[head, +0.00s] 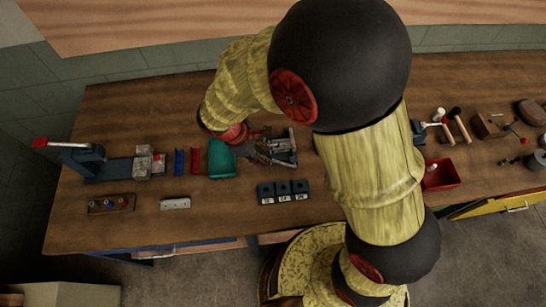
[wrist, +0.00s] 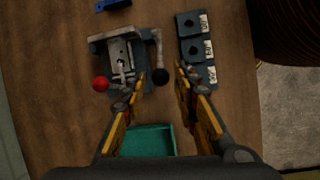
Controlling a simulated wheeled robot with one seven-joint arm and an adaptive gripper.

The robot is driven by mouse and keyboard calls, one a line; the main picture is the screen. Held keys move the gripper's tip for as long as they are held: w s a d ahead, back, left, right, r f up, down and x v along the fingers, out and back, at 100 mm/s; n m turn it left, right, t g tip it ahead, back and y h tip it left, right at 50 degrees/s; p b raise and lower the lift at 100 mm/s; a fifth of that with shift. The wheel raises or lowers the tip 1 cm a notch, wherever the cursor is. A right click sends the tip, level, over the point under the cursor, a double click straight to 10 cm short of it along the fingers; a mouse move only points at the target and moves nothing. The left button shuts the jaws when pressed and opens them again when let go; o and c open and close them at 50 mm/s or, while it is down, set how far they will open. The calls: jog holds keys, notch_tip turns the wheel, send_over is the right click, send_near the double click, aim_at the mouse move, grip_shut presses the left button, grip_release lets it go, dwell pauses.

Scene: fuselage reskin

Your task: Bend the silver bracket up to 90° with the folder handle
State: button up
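The folder (wrist: 104,42) is a grey machine on the table, ahead of my gripper in the wrist view. It also shows in the head view (head: 284,147), partly behind my arm. A small silver piece, probably the silver bracket (wrist: 121,52), lies in its middle; its bend angle is too small to tell. A grey folder handle (wrist: 158,50) with a black ball runs along the folder's right side, and a red ball (wrist: 100,84) is at its left. My gripper (wrist: 161,77) is open, and the black ball appears between its fingertips. I cannot tell whether they touch it.
Dark labelled blocks (wrist: 195,48) stand close to the right of the folder. A green bin (wrist: 148,139) sits under my gripper. Blue (head: 179,162) and red (head: 195,162) bars, a pale holed plate (head: 175,203) and a red-handled machine (head: 82,158) are left. A red bin (head: 441,176) is right.

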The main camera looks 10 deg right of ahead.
aim_at(273, 160)
jog(key=b+x, duration=0.1)
jog(key=x, duration=0.5)
jog(key=shift+d+f, duration=0.15)
jog(key=shift+f, duration=0.15)
jog(key=shift+c, duration=1)
grip_shut()
